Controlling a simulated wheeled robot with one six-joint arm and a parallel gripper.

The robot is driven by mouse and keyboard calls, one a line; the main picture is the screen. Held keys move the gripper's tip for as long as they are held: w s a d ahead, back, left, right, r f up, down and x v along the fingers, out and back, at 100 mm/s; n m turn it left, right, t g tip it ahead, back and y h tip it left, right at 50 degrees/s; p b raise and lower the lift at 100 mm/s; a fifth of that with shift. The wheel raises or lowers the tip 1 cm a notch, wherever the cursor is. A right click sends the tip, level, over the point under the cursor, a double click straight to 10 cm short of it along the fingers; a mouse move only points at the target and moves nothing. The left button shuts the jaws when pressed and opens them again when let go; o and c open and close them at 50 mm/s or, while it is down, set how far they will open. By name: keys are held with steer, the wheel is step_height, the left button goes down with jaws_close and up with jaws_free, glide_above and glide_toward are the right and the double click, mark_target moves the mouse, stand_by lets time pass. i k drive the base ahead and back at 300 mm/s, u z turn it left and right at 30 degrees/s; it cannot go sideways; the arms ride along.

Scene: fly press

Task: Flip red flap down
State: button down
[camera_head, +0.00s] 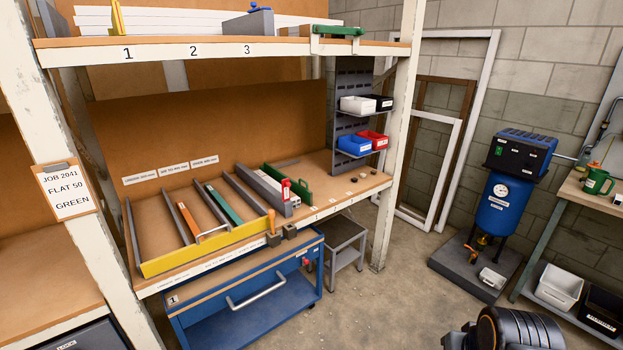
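A small red piece (286,189), which looks like the red flap, stands upright at the front end of a long grey bar (262,192) on the workbench's middle shelf. It is small at this distance, and its hinge cannot be made out. A green bracket (290,183) and white labelled blocks are just to its right. Dark rounded parts of my arm show at the bottom right edge, far from the red piece. My gripper's fingers are not in view.
A yellow front rail (205,249) borders several long bars on the shelf. A blue cart (245,300) and a grey stool (345,245) stand below. A rack post (398,140) rises right of the shelf. The concrete floor (390,310) in front is clear.

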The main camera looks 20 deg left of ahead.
mark_target(286, 184)
steer(key=u, duration=0.2)
steer(key=i, duration=0.85)
steer(key=u, duration=1.15)
steer(key=i, duration=0.7)
steer(key=u, duration=0.65)
